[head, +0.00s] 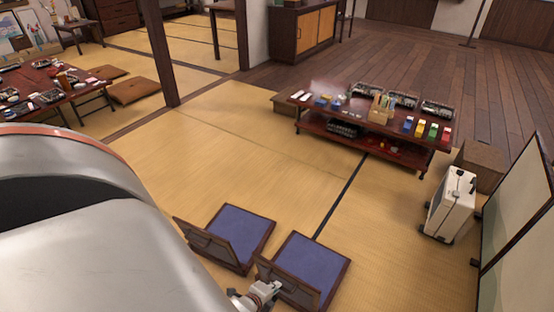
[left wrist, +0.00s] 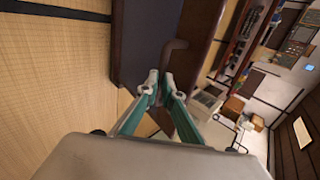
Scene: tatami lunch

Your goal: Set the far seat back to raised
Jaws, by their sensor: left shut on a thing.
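Two low floor seats with dark wooden frames and blue cushions lie side by side on the tatami in the head view: a left seat (head: 240,228) and a right seat (head: 312,262). The left seat's back (head: 206,243) stands up at its near side, leaning outward. The right seat's back (head: 290,288) also stands tilted at its near side. My left gripper (head: 264,290) is at this right back. In the left wrist view its fingers (left wrist: 160,82) are closed around a dark brown handle bar (left wrist: 178,46) on the back. My right gripper is out of view.
A low table (head: 350,140) with boxes and colored items stands beyond the seats. A white case (head: 449,205) is at the right, by a folding screen (head: 515,225). Another set table (head: 45,85) is at the far left. Open tatami lies between.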

